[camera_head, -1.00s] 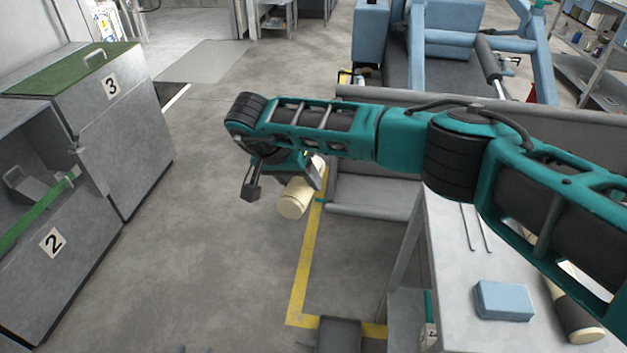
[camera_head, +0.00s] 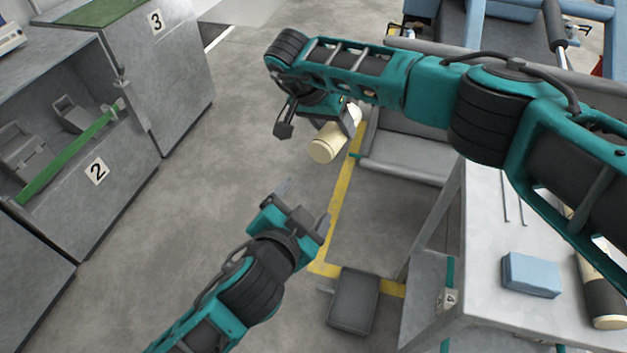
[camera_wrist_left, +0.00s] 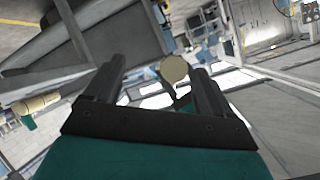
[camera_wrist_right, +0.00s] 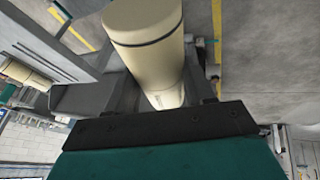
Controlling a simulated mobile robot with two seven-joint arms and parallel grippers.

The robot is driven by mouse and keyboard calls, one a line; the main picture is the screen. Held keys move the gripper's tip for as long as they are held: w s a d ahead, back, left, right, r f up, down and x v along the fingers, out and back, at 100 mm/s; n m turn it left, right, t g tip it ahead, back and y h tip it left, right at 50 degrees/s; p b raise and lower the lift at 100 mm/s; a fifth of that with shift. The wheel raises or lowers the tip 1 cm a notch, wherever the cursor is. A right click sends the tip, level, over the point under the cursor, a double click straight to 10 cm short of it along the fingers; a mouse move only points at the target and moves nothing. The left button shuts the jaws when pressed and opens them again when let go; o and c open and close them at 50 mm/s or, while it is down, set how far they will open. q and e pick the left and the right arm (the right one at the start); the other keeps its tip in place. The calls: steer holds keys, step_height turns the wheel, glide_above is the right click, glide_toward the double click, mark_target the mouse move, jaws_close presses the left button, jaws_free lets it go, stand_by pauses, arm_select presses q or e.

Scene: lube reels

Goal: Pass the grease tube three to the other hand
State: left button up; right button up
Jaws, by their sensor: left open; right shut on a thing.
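The grease tube (camera_head: 325,148) is a cream cylinder held in my right gripper (camera_head: 318,128), above the open floor. In the right wrist view the tube (camera_wrist_right: 146,40), with a thin dark band, runs out from between the shut jaws. My left gripper (camera_head: 304,206) is open and empty, below the tube in the head view and apart from it. In the left wrist view the tube's round end (camera_wrist_left: 174,68) shows between the two open fingers, some way beyond them.
A metal table (camera_head: 485,225) at the right bears a blue box (camera_head: 531,274) and another cream-and-black tube (camera_head: 603,290). Grey cabinets numbered 2 (camera_head: 97,171) and 3 (camera_head: 156,21) stand at the left. A dark pedal-like plate (camera_head: 354,301) lies low near the table.

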arm_select(q)
steer(key=m+t, duration=0.2)
glide_toward(326, 152)
steer(key=shift+y, duration=0.3)
steer(key=x, duration=1.1)
steer(key=shift+w+d, duration=0.1)
steer(key=shift+d, duration=0.15)
steer(key=shift+c, duration=0.5)
steer(key=c, duration=0.9)
steer(key=shift+c, duration=0.4)
arm_select(e)
steer(key=o, duration=1.1)
steer(key=shift+o, duration=0.2)
